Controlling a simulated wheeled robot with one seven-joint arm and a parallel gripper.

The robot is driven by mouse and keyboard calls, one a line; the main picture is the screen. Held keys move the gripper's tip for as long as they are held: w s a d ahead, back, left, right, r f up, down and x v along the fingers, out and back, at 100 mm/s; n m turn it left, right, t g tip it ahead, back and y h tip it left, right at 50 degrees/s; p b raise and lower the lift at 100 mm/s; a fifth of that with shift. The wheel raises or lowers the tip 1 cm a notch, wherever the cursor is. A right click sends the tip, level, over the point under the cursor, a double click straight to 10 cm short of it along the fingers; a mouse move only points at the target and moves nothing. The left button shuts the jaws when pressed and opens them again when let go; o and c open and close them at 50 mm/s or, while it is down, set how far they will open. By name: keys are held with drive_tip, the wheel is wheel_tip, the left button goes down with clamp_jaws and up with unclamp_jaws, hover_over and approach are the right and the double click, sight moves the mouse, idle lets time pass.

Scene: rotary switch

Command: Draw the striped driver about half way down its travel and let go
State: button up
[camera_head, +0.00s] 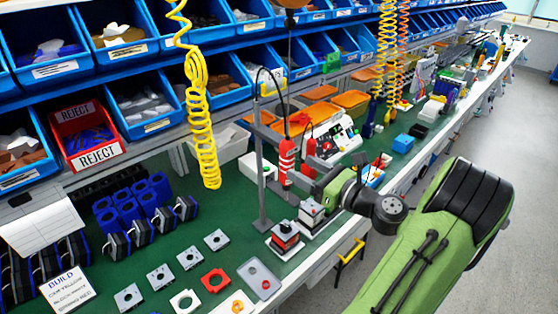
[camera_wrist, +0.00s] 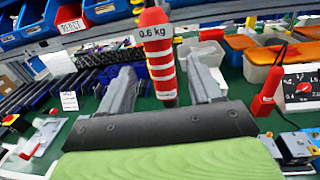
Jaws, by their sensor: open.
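The striped driver (camera_head: 287,160) is a red tool with white bands, hanging upright above the bench. In the wrist view the striped driver (camera_wrist: 161,62) carries a "0.6 kg" label. My gripper (camera_head: 298,179) is at the driver's lower part. In the wrist view my gripper (camera_wrist: 160,78) is open, with one finger on each side of the driver and gaps visible on both sides. The driver's lower tip is hidden in the head view.
A second red driver (camera_head: 309,156) hangs close on the right, also visible in the wrist view (camera_wrist: 268,92). A grey post (camera_head: 260,175) stands left of the striped driver. Small block stations (camera_head: 285,238) sit below. A yellow coiled hose (camera_head: 202,120) hangs left.

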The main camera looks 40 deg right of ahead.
drive_tip(key=w, duration=0.8)
drive_tip(key=shift+a, duration=0.45)
clamp_jaws()
